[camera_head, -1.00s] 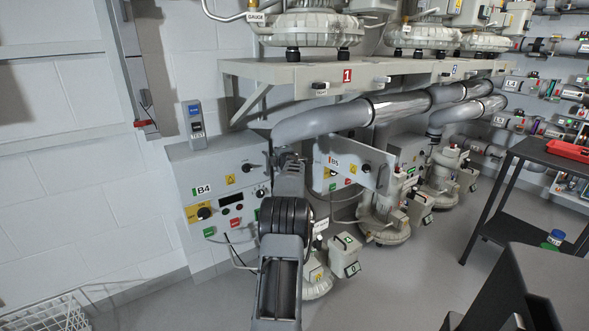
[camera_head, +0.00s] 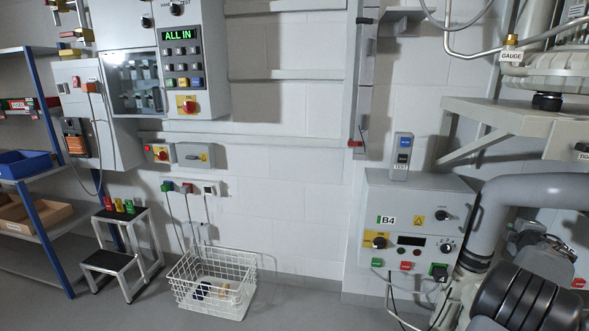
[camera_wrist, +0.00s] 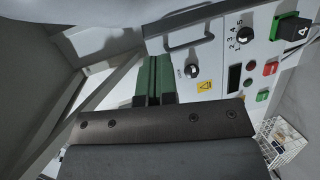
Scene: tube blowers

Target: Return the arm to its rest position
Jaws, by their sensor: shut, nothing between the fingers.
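My gripper (camera_wrist: 155,62) shows in the wrist view as two green fingers side by side beyond a dark bolted plate. They are shut with nothing between them. The grey B4 control box (camera_wrist: 216,80) is behind and to the right of the fingers, with its knobs, small display and coloured buttons. In the head view my dark arm is at the lower right, beside the B4 box (camera_head: 412,222). My fingertips cannot be made out there.
A white wire basket (camera_head: 212,284) and a step stool (camera_head: 112,262) stand on the floor to the left. Open floor lies in front of the basket.

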